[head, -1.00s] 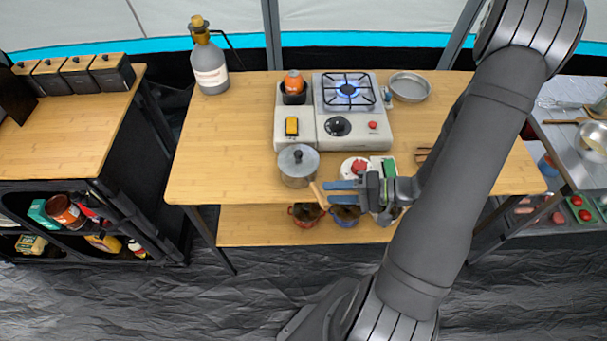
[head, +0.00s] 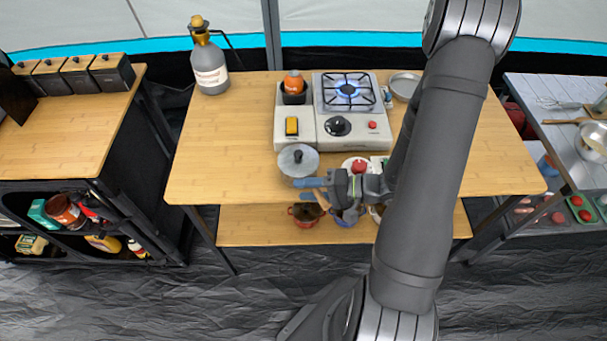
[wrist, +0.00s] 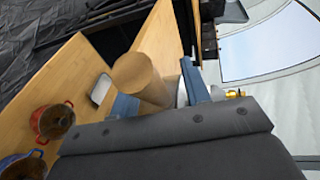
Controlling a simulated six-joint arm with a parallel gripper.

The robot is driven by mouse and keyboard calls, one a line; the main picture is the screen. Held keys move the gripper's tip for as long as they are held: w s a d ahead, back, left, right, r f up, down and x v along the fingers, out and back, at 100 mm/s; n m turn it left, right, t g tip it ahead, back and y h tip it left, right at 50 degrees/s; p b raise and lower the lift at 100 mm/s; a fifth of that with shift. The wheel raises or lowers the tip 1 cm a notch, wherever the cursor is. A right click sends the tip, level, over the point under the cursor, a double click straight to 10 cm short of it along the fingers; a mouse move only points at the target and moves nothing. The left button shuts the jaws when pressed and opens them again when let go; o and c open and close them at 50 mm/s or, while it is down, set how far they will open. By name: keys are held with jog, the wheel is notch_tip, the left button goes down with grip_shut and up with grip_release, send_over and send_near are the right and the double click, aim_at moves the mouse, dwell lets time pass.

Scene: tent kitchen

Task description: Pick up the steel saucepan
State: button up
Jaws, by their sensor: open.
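The steel saucepan (head: 297,164) stands at the front edge of the wooden table, with a grey lid and dark knob on it. Its wooden handle points toward the front. My gripper (head: 311,188) is at the handle, just in front of the pan, with blue fingers. In the wrist view the wooden handle (wrist: 141,80) lies between the two open fingers of my gripper (wrist: 158,85). Whether a finger touches it I cannot tell. A strip of the pan's steel side (wrist: 182,96) shows behind the handle.
A camp stove (head: 335,128) with a lit blue flame stands behind the pan. A plate with a red item (head: 358,164) is right of the pan, partly behind my arm. Red (head: 305,214) and blue (head: 346,216) pots sit on the lower shelf. The table left of the pan is clear.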

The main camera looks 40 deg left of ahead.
grip_shut()
jog(key=shift+r, duration=0.15)
